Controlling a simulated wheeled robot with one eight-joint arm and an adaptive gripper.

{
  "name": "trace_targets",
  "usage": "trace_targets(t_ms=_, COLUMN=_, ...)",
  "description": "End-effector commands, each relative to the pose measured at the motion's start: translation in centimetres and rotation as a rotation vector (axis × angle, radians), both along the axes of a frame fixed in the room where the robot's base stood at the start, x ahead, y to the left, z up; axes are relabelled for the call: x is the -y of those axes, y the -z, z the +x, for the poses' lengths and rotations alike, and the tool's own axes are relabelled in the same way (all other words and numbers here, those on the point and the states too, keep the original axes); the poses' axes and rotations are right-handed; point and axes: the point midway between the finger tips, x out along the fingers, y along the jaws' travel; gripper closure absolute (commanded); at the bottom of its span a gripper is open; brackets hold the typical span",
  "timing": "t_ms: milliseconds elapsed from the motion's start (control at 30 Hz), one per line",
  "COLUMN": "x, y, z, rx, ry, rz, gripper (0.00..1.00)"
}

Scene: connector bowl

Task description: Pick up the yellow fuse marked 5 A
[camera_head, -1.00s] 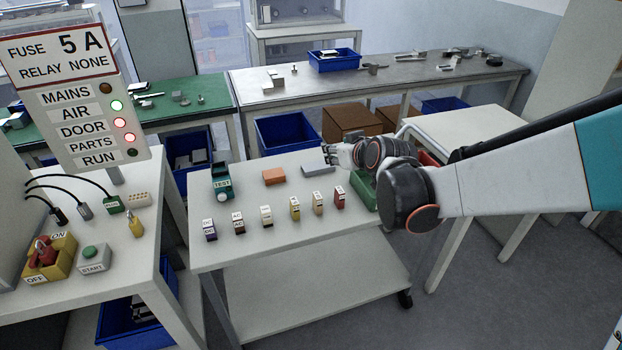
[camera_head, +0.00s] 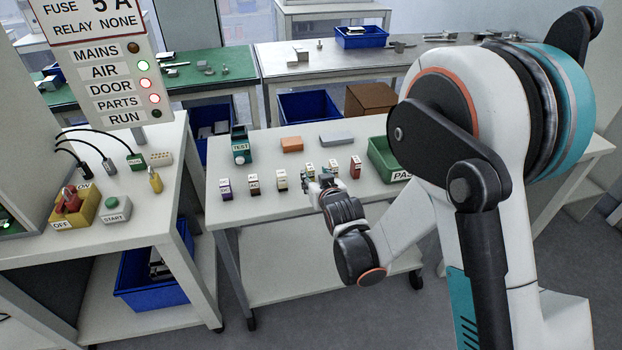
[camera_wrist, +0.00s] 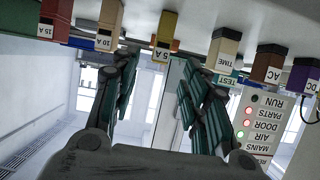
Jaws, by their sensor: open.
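The yellow fuse marked 5 A (camera_wrist: 167,30) shows in the wrist view, which looks upside down. It stands on the trolley top, upright among a row of blocks, and lies between my two fingertips in the picture. My gripper (camera_wrist: 158,66) is open and empty, its fingers on either side of the fuse's line and apart from it. In the head view my gripper (camera_head: 320,183) is at the near side of the row, and the yellow fuse (camera_head: 310,170) is partly hidden behind it. The sign (camera_head: 92,15) reads FUSE 5 A, RELAY NONE.
Close neighbours are the tan 10 A fuse (camera_wrist: 109,28) and the TIME relay (camera_wrist: 225,50). The red 15 A fuse (camera_head: 355,167), AC relay (camera_head: 254,185) and DC relay (camera_head: 226,188) share the row. A green tray (camera_head: 380,160) and TEST unit (camera_head: 240,145) stand at the ends.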

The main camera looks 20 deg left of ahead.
Motion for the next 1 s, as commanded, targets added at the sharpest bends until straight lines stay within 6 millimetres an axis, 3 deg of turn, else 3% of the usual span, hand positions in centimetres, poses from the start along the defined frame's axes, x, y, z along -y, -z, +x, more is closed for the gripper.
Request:
trace_targets(t_ms=633, x=-3.6, y=2.7, z=5.8, rx=0.000, ry=0.000, rz=0.000, gripper=0.58)
trace_targets(t_ms=967, x=-3.9, y=2.7, z=6.4, rx=0.000, ry=0.000, rz=0.000, gripper=0.58)
trace_targets(t_ms=1000, x=-3.9, y=2.7, z=6.4, rx=0.000, ry=0.000, rz=0.000, gripper=0.65)
